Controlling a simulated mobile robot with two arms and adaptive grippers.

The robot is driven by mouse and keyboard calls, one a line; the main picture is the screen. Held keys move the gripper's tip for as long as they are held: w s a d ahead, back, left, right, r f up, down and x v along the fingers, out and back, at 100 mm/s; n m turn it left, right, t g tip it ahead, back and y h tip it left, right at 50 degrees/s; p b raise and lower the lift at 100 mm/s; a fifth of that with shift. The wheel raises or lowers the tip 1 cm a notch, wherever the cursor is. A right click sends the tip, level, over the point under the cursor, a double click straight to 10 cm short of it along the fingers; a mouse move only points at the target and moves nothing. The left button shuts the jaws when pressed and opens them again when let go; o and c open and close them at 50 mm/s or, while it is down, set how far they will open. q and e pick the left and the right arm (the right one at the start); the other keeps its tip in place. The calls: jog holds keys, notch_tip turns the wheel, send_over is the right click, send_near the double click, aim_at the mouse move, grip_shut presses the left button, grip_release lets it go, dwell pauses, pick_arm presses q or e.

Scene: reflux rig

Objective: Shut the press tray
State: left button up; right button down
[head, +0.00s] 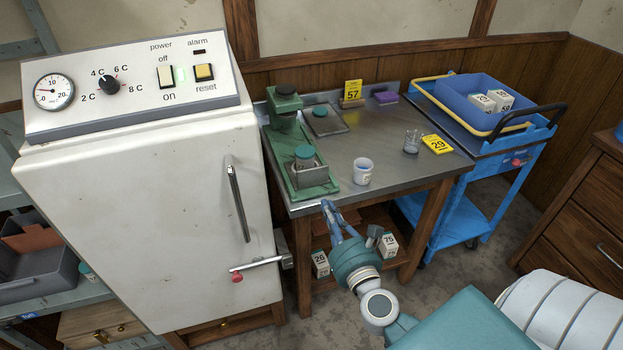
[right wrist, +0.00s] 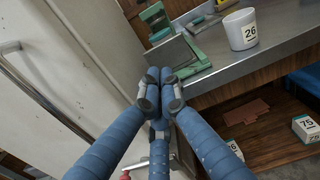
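The green press (head: 285,100) stands on the left of the metal table. Its green tray part (head: 318,188) reaches out toward the front edge, and a grey block with a teal top (head: 304,156) sits on it. In the right wrist view a grey plate (right wrist: 172,54) and green edge (right wrist: 196,56) of the press show just beyond the fingertips. My right gripper (head: 327,205) is just off the table's front edge, near the tray's front end. Its fingers are together and look empty (right wrist: 160,88); contact with the tray is unclear. My left gripper is not in view.
A white cup (head: 363,173), a glass beaker (head: 411,142) and yellow tags (head: 437,144) stand right of the press. A white cabinet (head: 150,200) with a handle stands close on the left. A blue cart (head: 480,150) is at the right.

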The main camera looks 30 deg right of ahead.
jog(key=p, duration=0.2)
send_near(303, 163)
jog(key=shift+d+x, duration=0.2)
jog(key=shift+x, duration=0.85)
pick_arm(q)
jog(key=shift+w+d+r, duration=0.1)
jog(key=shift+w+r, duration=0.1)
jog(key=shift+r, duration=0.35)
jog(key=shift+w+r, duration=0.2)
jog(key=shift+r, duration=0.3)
pick_arm(e)
jog(key=b+x, duration=0.2)
jog(key=x, duration=0.7)
jog(key=shift+f, duration=0.1)
jog(key=shift+w+d, duration=0.1)
jog(key=shift+w, duration=0.4)
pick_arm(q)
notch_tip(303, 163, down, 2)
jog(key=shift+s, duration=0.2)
pick_arm(e)
jog(key=shift+s, duration=0.1)
